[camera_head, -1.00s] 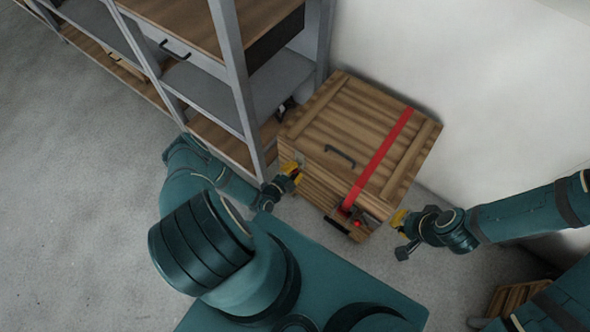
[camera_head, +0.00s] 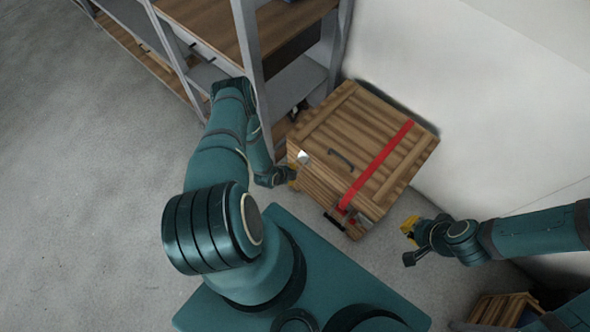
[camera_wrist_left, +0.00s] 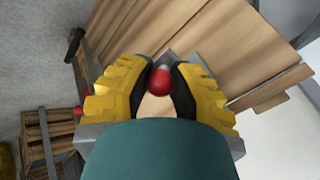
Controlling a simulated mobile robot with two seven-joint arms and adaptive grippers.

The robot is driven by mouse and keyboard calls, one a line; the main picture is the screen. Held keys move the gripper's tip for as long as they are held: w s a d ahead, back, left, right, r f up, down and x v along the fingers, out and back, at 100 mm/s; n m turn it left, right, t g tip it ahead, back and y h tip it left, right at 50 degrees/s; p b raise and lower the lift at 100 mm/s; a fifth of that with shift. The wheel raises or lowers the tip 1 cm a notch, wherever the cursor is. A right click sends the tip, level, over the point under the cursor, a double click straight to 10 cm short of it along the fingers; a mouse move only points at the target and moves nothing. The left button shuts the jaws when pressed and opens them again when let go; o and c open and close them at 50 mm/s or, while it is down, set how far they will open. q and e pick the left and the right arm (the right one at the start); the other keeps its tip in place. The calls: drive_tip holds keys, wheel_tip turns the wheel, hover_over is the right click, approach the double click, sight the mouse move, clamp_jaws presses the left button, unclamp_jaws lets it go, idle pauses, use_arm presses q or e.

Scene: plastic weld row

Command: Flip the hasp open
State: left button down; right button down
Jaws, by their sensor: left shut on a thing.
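A wooden crate (camera_head: 365,140) with a plank lid stands by the wall. A bright metal hasp plate (camera_head: 303,157) shows at its left front corner. My left gripper (camera_head: 293,172) is at that corner, partly hidden by my arm. In the left wrist view its yellow fingers (camera_wrist_left: 159,90) are shut on a red knob (camera_wrist_left: 160,82), with grey metal behind it. How far the hasp is turned is hard to tell. A second metal fitting (camera_head: 363,218) is at the crate's right front corner. My right gripper (camera_head: 408,230) is apart from the crate, to its right; its jaw opening is unclear.
A grey shelf rack (camera_head: 250,60) stands close on the left, and the wall is behind. A smaller wooden crate (camera_head: 500,309) is at lower right. Floor at left is clear.

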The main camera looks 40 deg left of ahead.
use_arm(q)
drive_tip(key=r+g, duration=0.1)
drive_tip(key=r+g+p, duration=0.1)
drive_tip(key=shift+s+a+r+g, duration=0.1)
drive_tip(key=shift+s+r+g, duration=0.2)
drive_tip(key=shift+s+g, duration=0.1)
drive_tip(key=shift+r+g, duration=0.85)
drive_tip(key=shift+r, duration=0.75)
drive_tip(key=shift+r+g, duration=0.85)
drive_tip(key=shift+r, duration=0.7)
drive_tip(key=c, duration=0.8)
unclamp_jaws()
drive_tip(key=shift+o, duration=0.2)
drive_tip(key=shift+r, duration=0.2)
wheel_tip(320, 180, up, 12)
drive_tip(key=s, duration=0.1)
drive_tip(key=shift+f, duration=0.15)
